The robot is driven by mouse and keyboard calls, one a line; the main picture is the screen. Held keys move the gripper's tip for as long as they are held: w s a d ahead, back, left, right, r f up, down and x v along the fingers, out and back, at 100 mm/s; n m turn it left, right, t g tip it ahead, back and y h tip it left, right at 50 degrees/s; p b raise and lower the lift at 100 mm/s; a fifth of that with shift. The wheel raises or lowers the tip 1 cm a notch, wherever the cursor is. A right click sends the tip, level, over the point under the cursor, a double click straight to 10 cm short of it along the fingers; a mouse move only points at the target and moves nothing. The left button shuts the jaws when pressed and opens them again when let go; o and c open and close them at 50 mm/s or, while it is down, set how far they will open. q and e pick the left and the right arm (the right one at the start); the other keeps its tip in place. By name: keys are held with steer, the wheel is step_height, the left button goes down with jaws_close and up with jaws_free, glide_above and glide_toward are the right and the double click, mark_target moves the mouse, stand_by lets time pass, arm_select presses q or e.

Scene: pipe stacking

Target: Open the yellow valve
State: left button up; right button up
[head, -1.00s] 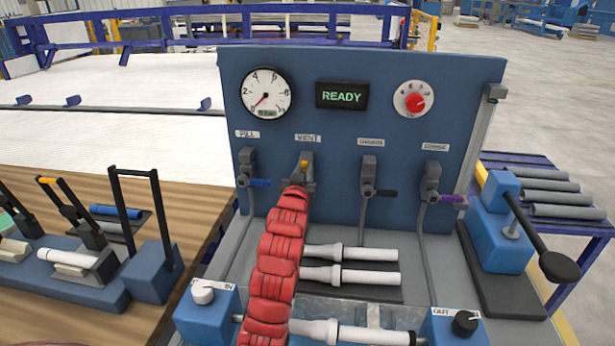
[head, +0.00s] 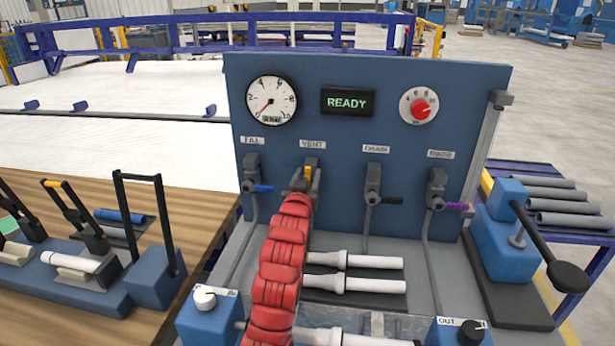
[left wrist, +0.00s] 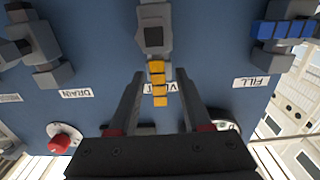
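The yellow valve handle (head: 308,171) is on the valve under the VENT label of the blue panel. It also shows in the left wrist view (left wrist: 158,83), where it overlaps the VENT label behind it. My left gripper (head: 304,181), at the end of the red arm, is at this valve. In the left wrist view the two grey fingers (left wrist: 159,75) stand apart, one on each side of the yellow handle, with blue panel showing between. The fingers do not appear to touch it. My right gripper is not in view.
The valves with blue (head: 262,188), black (head: 391,200) and purple (head: 457,206) handles flank the yellow one. The panel display (head: 346,102) reads READY, and the gauge (head: 271,100) is above left. White pipes (head: 355,286) lie below the panel.

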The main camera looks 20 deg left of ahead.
arm_select(q)
steer(key=p+v, duration=1)
steer(key=v, duration=0.7)
steer(key=shift+s, duration=0.25)
steer(key=shift+d, duration=0.1)
